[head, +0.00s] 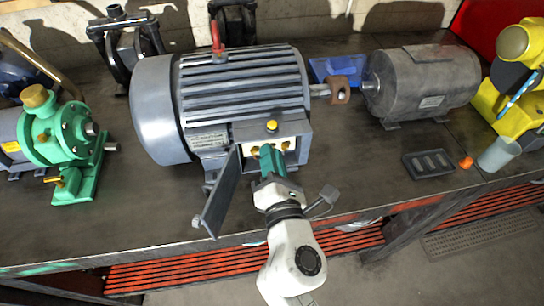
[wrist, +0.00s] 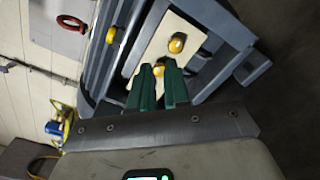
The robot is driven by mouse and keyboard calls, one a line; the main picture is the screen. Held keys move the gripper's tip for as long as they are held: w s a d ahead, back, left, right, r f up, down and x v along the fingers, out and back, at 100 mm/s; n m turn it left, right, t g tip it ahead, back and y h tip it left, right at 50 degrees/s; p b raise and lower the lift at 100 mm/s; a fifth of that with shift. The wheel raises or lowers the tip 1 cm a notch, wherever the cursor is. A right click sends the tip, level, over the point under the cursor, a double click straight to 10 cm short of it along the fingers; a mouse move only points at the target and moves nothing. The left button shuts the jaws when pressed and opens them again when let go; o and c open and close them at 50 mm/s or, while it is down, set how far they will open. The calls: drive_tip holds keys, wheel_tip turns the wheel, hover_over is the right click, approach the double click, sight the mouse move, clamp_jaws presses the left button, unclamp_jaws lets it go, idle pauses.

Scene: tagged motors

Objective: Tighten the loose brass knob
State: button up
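The big grey motor (head: 245,90) has an open terminal box (head: 303,140) on its front, with a light panel inside. Brass knobs sit on this panel; one (head: 254,150) shows left of my gripper (head: 268,152) and another (head: 285,146) right of it. In the wrist view my green fingers (wrist: 158,66) reach the panel with a narrow gap, and a brass knob (wrist: 158,71) fills the gap between their tips. They look shut on it, though the fingers partly hide it. Another knob (wrist: 177,43) stands free beyond. I cannot tell by sight which knob is loose.
The box's grey door (head: 220,190) hangs open just left of my gripper. A yellow cap (head: 271,126) tops the box. A green pump (head: 65,140) stands left; a darker motor (head: 425,82), a black tray (head: 428,163) and a grey cup (head: 499,154) stand right. The bench front is mostly clear.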

clamp_jaws()
drive_tip(key=shift+m+b, duration=0.3)
drive_tip(key=shift+m, duration=0.2)
drive_tip(key=m+b, duration=0.4)
drive_tip(key=m, duration=0.4)
drive_tip(key=shift+f, duration=0.1)
idle(0.5)
drive_tip(key=shift+o, duration=1.4)
unclamp_jaws()
drive_tip(key=shift+s, duration=0.1)
